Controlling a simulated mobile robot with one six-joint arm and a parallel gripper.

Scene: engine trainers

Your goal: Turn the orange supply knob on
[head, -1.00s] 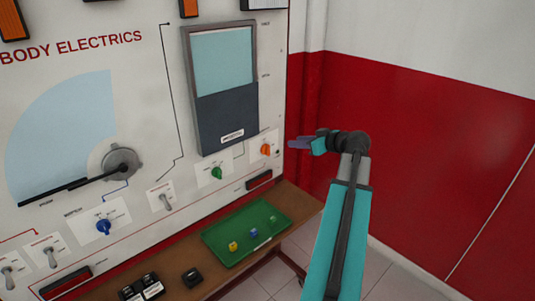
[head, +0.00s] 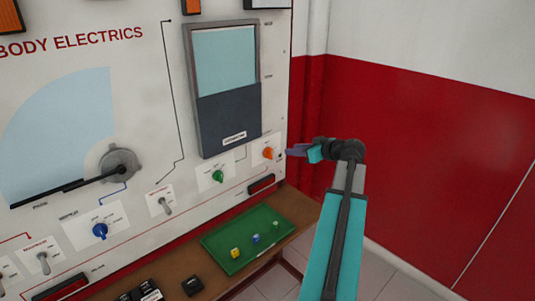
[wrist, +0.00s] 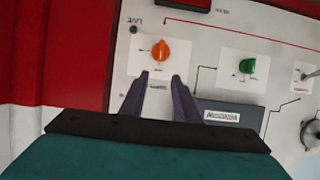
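The orange supply knob (head: 267,153) sits on a white plate at the right edge of the trainer panel. In the wrist view the orange knob (wrist: 160,50) lies just beyond my fingertips, between their lines. My gripper (head: 288,152) is just right of the knob in the head view, with its purple fingers pointing left at it. In the wrist view my gripper (wrist: 160,78) has its two fingers apart with nothing between them. A gap to the knob seems to remain; contact cannot be told for sure.
A green knob (head: 218,176) is on the plate to the left, and it also shows in the wrist view (wrist: 247,65). A blue knob (head: 100,231) and toggle switches are further left. A green tray (head: 216,240) with small cubes lies on the brown bench below. Right of the panel is a red and white wall (head: 430,150).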

